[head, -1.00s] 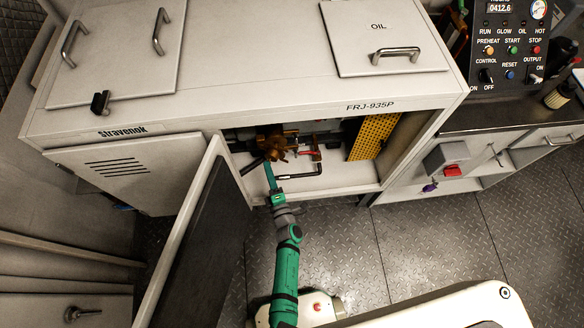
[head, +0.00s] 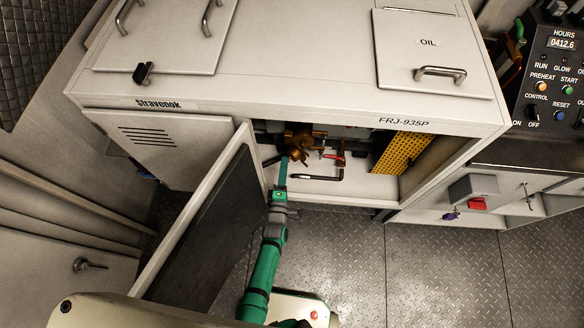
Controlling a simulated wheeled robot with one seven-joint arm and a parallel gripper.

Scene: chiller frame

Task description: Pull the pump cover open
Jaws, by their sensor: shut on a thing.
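The bronze-brown pump (head: 299,138) sits inside the open bay of the chiller frame, near the left end of the opening. Its cover is small in the head view, and I cannot separate it clearly from the pump body. My green arm reaches up from below into the bay. My gripper (head: 284,162) is at the lower left of the pump and shut on part of it, seemingly the cover. The fingertips and the exact hold are too small and dark to make out.
A large hinged door (head: 205,215) stands open left of my arm, close to it. Diamond-plate floor (head: 340,240) is clear to the right.

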